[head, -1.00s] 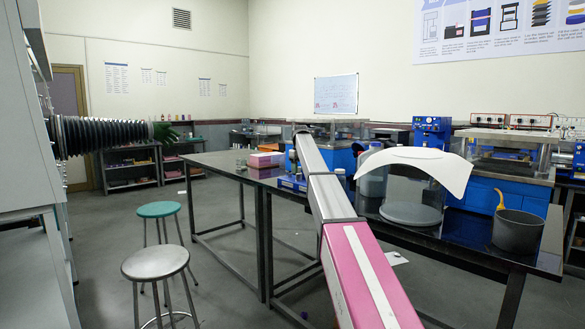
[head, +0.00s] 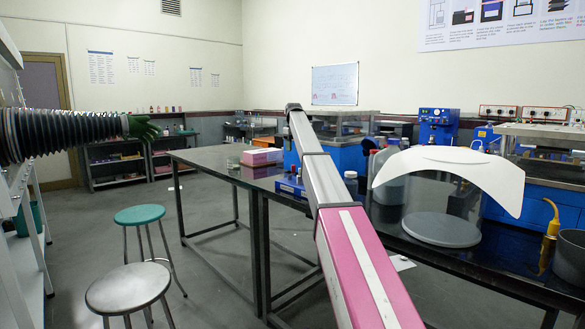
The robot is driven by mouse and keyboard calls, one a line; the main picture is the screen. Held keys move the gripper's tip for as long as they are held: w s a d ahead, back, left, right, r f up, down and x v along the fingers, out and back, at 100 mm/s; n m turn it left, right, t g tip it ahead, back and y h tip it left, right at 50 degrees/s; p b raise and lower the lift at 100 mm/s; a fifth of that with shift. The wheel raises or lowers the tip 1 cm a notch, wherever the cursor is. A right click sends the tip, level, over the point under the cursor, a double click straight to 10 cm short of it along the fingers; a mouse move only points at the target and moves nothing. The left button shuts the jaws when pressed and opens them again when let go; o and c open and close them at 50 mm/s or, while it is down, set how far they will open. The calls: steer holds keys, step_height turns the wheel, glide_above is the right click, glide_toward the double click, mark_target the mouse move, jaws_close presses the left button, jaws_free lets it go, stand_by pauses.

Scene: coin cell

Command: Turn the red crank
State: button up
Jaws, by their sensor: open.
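I cannot make out a red crank in the head view. A blue bench device (head: 437,127) with small dials stands at the back of the right-hand bench, but no crank can be told on it at this size. My arm reaches up from the bottom edge across the middle of the view, as pink and grey links. My gripper is not visible; the arm's far end bends out of sight behind its grey link.
A dark bench (head: 215,157) runs across the middle, with a pink box (head: 262,156) on it. A curved white sheet (head: 450,166) and a grey round plate (head: 441,230) are at right. A green stool (head: 139,215) and a grey stool (head: 128,289) stand on open floor at left.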

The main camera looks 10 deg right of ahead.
mark_target(293, 173)
step_height(293, 173, down, 10)
steer(key=shift+f, duration=0.25)
stand_by(0.3)
steer(key=shift+s, duration=0.1)
jaws_close()
